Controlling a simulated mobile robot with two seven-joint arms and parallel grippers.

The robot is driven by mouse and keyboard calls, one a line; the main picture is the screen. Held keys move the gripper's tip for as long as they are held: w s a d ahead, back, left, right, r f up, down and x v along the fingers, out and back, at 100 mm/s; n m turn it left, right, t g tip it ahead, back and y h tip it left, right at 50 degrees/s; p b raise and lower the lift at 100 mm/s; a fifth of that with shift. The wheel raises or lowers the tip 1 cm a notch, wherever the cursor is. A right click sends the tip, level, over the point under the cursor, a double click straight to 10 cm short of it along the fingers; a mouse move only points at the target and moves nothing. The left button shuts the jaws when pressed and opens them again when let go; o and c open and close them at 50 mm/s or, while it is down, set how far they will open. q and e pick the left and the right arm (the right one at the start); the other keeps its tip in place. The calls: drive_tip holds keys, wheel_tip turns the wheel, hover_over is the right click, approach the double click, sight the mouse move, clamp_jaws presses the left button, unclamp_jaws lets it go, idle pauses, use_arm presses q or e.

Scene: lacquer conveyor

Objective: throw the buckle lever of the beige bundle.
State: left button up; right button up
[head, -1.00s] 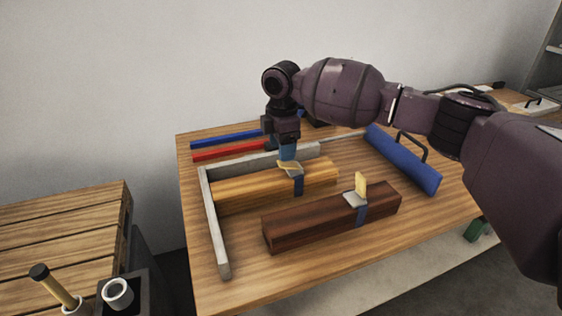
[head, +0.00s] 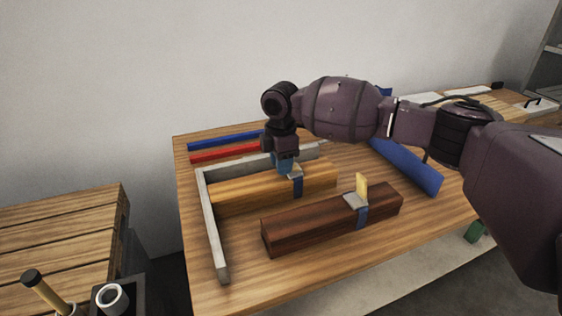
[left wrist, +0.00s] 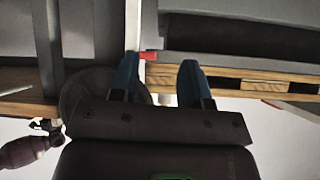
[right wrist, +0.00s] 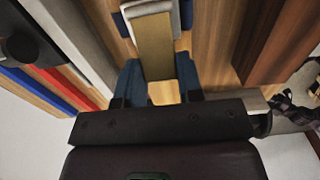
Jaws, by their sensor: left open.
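The beige bundle (head: 245,188) lies inside the grey frame on the table, with a blue strap (head: 298,187) and a grey buckle (head: 296,173) near its right part. My right gripper (head: 285,168) points down at the buckle from above and hides part of it. In the right wrist view the tan buckle lever (right wrist: 155,47) runs down between the two blue fingers, its yellowish end (right wrist: 163,92) close to both; whether they grip it is unclear. My left gripper (left wrist: 158,80) is open and empty, away from the bundle, and is not in the head view.
A dark brown bundle (head: 310,225) with its own strap and raised yellow lever (head: 361,187) lies in front. The grey frame (head: 212,225) borders the beige bundle. Red (head: 225,151) and blue (head: 222,140) bars lie behind, a blue bundle (head: 408,168) at right.

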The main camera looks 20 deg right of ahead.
drive_tip(key=shift+c, duration=0.7)
drive_tip(key=shift+a+h+p, duration=0.25)
drive_tip(key=shift+h+p, duration=0.2)
drive_tip(key=shift+h, duration=0.15)
drive_tip(key=shift+f+h, duration=0.2)
drive_tip(key=shift+h, duration=0.1)
drive_tip(key=shift+a+f+h+p, duration=0.1)
drive_tip(key=shift+f+h+p, duration=0.25)
drive_tip(key=shift+h, duration=0.25)
drive_tip(key=shift+f, duration=0.2)
drive_tip(key=o, duration=0.9)
drive_tip(key=shift+o, duration=0.2)
